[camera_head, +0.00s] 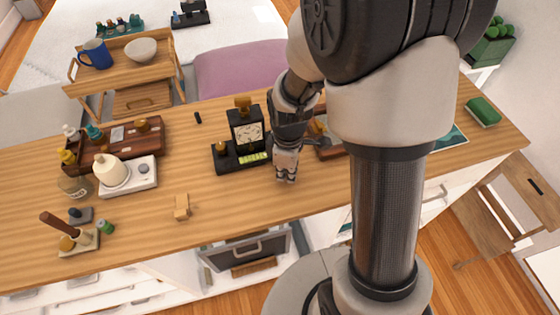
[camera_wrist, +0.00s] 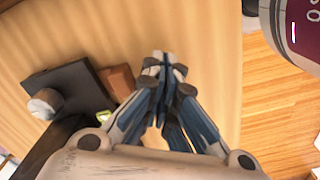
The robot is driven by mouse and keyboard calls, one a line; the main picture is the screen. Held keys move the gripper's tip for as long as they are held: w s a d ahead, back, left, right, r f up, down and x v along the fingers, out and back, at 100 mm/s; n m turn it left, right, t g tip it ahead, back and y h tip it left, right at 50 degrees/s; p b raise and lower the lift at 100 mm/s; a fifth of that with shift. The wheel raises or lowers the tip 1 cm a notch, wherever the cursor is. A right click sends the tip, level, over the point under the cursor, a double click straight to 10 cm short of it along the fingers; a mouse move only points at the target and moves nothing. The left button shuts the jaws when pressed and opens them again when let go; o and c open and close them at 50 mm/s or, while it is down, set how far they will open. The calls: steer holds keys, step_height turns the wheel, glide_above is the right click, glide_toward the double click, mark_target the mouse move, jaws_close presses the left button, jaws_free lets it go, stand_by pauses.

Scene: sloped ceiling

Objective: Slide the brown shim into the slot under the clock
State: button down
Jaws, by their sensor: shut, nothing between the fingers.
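The black clock (camera_head: 248,135) with a pale dial stands on the worktop on a dark base with a green level strip. In the wrist view a reddish-brown piece, apparently the shim (camera_wrist: 119,82), lies against or just beside the dark base (camera_wrist: 68,82); I cannot tell how far in it sits. I cannot make this piece out in the head view. My gripper (camera_head: 286,178) is beside the right end of the base, low over the worktop. In the wrist view my gripper (camera_wrist: 162,62) has its fingertips together and empty, right of the brown piece. The slot is not visible.
A small tan block (camera_head: 182,207) lies on the front left of the worktop (camera_head: 215,204). A white device (camera_head: 128,180) and a brown case (camera_head: 120,143) stand further left. A brown tray (camera_head: 328,150) is partly behind my arm. An open drawer (camera_head: 245,252) is below the front edge.

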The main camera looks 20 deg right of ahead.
mark_target(287, 184)
steer(key=shift+f, duration=0.1)
stand_by(0.6)
steer(key=shift+f+b, duration=0.85)
steer(key=shift+f, duration=0.15)
steer(key=shift+s+f+b, duration=0.3)
steer(key=shift+s+f, duration=0.1)
steer(key=shift+w, duration=0.1)
steer(key=shift+r, duration=0.1)
steer(key=shift+r+p, duration=0.6)
steer(key=shift+p, duration=0.1)
steer(key=shift+s+r+p, duration=0.35)
steer(key=shift+r+p, duration=0.4)
steer(key=shift+r, duration=0.2)
steer(key=shift+s+r+p, duration=0.35)
steer(key=shift+r+p, duration=0.4)
steer(key=shift+r, duration=0.25)
steer(key=shift+s+r+p, duration=0.35)
steer(key=shift+r+p, duration=0.4)
steer(key=shift+r, duration=0.2)
steer(key=shift+r, duration=0.1)
